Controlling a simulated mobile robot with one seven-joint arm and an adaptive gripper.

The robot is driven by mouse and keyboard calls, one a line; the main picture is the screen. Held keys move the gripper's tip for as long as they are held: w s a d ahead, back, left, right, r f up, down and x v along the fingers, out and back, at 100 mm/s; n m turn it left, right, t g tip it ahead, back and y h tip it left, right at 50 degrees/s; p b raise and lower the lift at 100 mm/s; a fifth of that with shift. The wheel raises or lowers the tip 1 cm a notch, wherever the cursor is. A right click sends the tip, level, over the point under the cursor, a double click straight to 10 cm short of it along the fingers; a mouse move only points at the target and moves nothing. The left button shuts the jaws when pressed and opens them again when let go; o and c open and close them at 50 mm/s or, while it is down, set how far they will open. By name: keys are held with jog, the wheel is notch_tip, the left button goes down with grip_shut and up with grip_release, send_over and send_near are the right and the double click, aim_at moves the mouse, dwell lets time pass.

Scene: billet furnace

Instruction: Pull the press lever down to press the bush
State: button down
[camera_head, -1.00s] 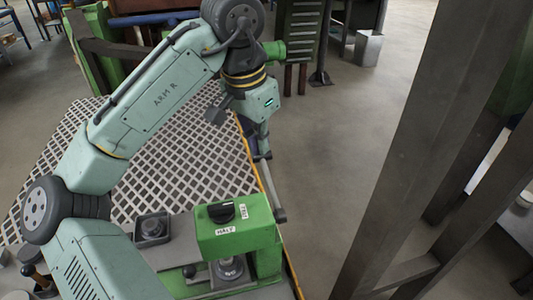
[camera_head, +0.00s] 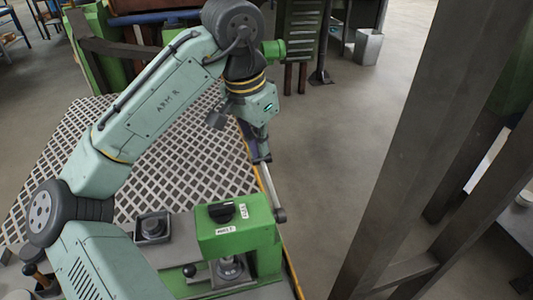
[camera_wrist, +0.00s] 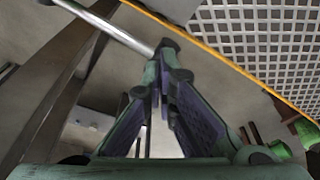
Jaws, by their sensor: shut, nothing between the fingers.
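The green press (camera_head: 237,229) stands at the bottom middle in the head view, with a black knob on top and white labels. Its lever (camera_head: 271,190) is a grey rod on the right side, rising from a dark pivot; it also shows in the wrist view (camera_wrist: 115,32), ending in a dark knob (camera_wrist: 167,46). My gripper (camera_head: 262,155) points down at the lever's upper end. In the wrist view its fingers (camera_wrist: 168,70) are shut and empty, with their tips close to the knob; contact is unclear. A metal part (camera_head: 230,268) sits under the press head; the bush cannot be told clearly.
A white grating (camera_head: 180,165) with a yellow edge lies left of the lever. A dark square tray (camera_head: 153,229) and a black ball knob (camera_head: 189,271) are near the press. Dark steel posts (camera_head: 420,130) stand at right. Bare floor lies between.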

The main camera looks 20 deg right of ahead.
jog(key=shift+a+p+x, duration=0.15)
jog(key=shift+p+x, duration=0.05)
jog(key=shift+x, duration=0.7)
jog(key=shift+a+p+x, duration=0.15)
jog(key=shift+p+x, duration=0.05)
jog(key=shift+x, duration=0.7)
dwell(1.5)
jog(key=p+v, duration=0.2)
jog(key=shift+d+r+p, duration=0.15)
jog(key=shift+r+p, duration=0.15)
jog(key=shift+p, duration=0.1)
jog(key=shift+w+d+v, duration=0.15)
jog(key=shift+d+v, duration=0.05)
jog(key=shift+v, duration=0.95)
jog(key=shift+w+d+v, duration=0.15)
jog(key=shift+d+v, duration=0.05)
jog(key=shift+v, duration=1)
jog(key=shift+w+d+v, duration=0.2)
jog(key=shift+v, duration=0.95)
jog(key=shift+r, duration=0.25)
jog(key=shift+w+d+v, duration=0.1)
jog(key=shift+d+v, duration=0.1)
jog(key=shift+v, duration=1)
jog(key=shift+w+d+v, duration=0.15)
jog(key=shift+d+v, duration=0.05)
jog(key=shift+v, duration=0.95)
jog(key=shift+r, duration=0.1)
